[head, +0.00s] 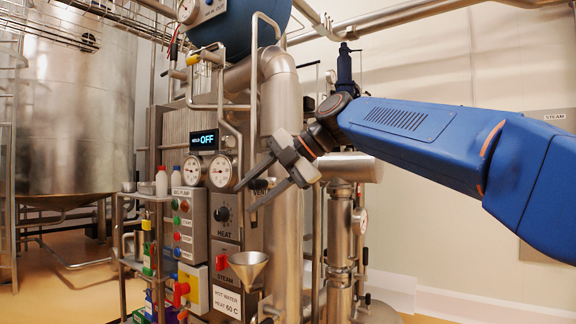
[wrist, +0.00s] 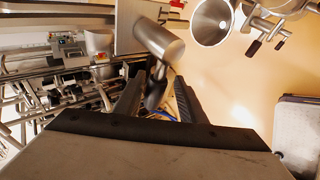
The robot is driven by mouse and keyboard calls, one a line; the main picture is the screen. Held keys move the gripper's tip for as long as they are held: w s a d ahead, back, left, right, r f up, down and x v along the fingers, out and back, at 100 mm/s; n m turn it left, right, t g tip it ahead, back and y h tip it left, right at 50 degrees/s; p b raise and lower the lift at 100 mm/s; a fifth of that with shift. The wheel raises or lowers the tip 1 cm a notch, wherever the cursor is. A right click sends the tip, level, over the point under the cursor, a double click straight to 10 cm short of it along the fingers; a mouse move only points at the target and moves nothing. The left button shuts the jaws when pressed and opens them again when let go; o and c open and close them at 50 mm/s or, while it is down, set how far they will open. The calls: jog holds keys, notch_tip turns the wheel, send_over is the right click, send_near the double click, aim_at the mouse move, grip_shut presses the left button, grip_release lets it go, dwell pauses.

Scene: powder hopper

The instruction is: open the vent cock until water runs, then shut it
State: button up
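A sign reading "VENT" (head: 261,192) shows partly behind my gripper in the head view. A dark knob or handle (head: 258,184) beside it may be the vent cock; my fingers hide much of it. A steel funnel (head: 248,264) hangs below, and I see no water running above it. My gripper (head: 246,197) is in front of the vent area, fingers pointing left and down. In the wrist view my gripper (wrist: 158,98) is open, with its fingers apart. A dark rounded piece (wrist: 155,93) shows between them, below a steel cylinder (wrist: 160,44); I cannot tell whether it touches.
Two gauges (head: 220,171) sit above. Thick steel pipes (head: 281,110) rise close behind my gripper. A bottle rack (head: 133,265) stands left.

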jog(key=v, duration=1.5)
jog(key=shift+f, duration=0.1)
jog(key=s+d+f+m+h, duration=0.3)
jog(key=s+d+f+m, duration=0.4)
jog(key=f, duration=1)
jog(key=s+d+f+m+t+h, duration=0.1)
jog(key=s+d+f+m+h, duration=0.2)
jog(key=s+d+f+m, duration=0.4)
jog(key=s+d+f+m+h, duration=0.3)
jog(key=s+d+f+m, duration=0.4)
jog(key=f+m, duration=1)
notch_tip(320, 180, down, 12)
jog(key=s, duration=0.3)
jog(key=shift+d+t+h, duration=0.2)
jog(key=shift+t+h, duration=0.1)
jog(key=shift+h, duration=0.1)
jog(key=shift+w, duration=0.1)
